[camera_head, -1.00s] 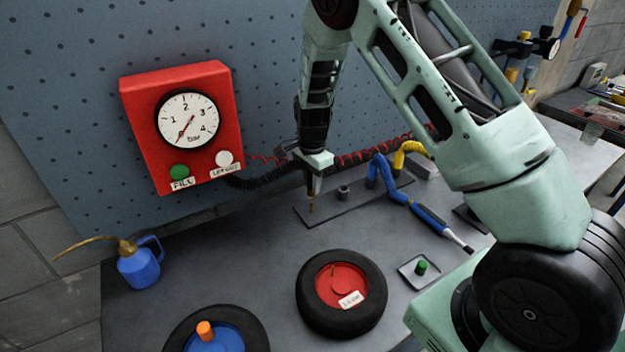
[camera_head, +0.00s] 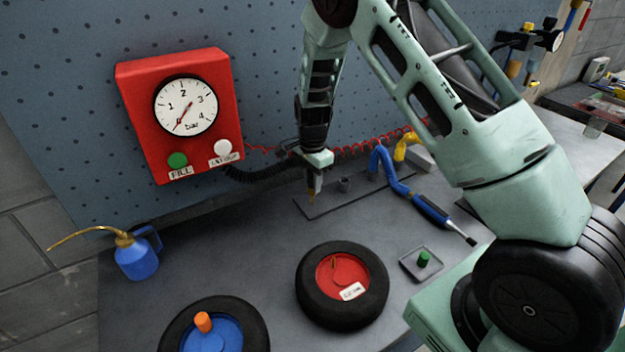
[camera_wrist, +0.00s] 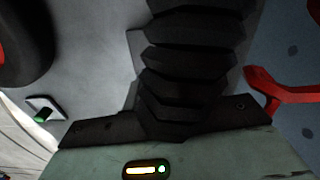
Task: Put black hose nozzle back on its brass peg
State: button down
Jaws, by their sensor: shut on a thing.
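My gripper (camera_head: 314,178) points down above the left end of a dark plate (camera_head: 375,192) on the bench. It is shut on the black nozzle (camera_wrist: 190,65), whose ribbed black body seems to fill the middle of the wrist view. The black hose (camera_head: 262,178) runs from the red gauge box to behind my gripper. A small brass-coloured piece (camera_head: 311,197) shows just below the fingers. I cannot tell whether it is the peg or the nozzle's tip, or whether nozzle and peg touch.
A short grey stub (camera_head: 345,184) stands on the plate just right of my gripper. A blue tool (camera_head: 430,207), red-hubbed tyre (camera_head: 314,310), blue-hubbed tyre (camera_head: 255,318) and blue oil can (camera_head: 137,260) are around. The red gauge box (camera_head: 226,110) hangs behind left.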

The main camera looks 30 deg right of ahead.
jog(key=shift+f+b, duration=0.85)
jog(key=shift+f, duration=0.65)
jog(key=c, duration=1.1)
grip_release()
jog(key=shift+o, duration=0.2)
jog(key=shift+r, duration=0.15)
notch_tip(320, 180, up, 17)
jog(key=b, duration=0.3)
